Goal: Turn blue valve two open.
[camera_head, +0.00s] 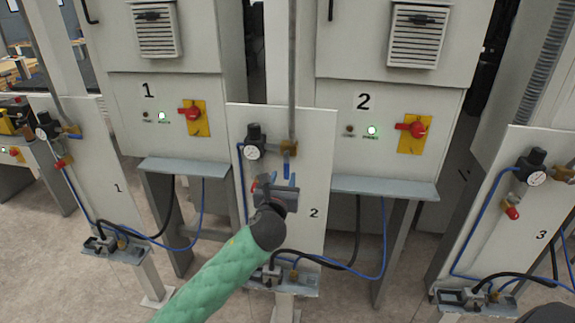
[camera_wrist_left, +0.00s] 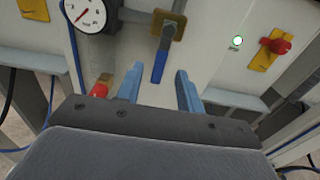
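Blue valve two is on the white panel marked 2. Its blue handle (camera_head: 286,166) hangs straight down below a brass fitting (camera_head: 288,147). In the left wrist view the blue handle (camera_wrist_left: 158,66) points down toward the gap between my fingers. My left gripper (camera_head: 279,183) is in front of panel 2, just below the handle. Its two blue fingers are apart, with nothing held between them; the left gripper also shows in the left wrist view (camera_wrist_left: 158,80). I cannot tell whether the handle's tip is between the fingertips. My right gripper is not in view.
A pressure gauge (camera_head: 252,151) sits left of the handle. A red valve handle (camera_wrist_left: 98,90) is left of my fingers. Cabinets 1 and 2 stand behind, with red switches on yellow plates (camera_head: 415,134). A grey ledge (camera_head: 385,188) juts out right of panel 2. Panel 3 (camera_head: 522,238) is at right.

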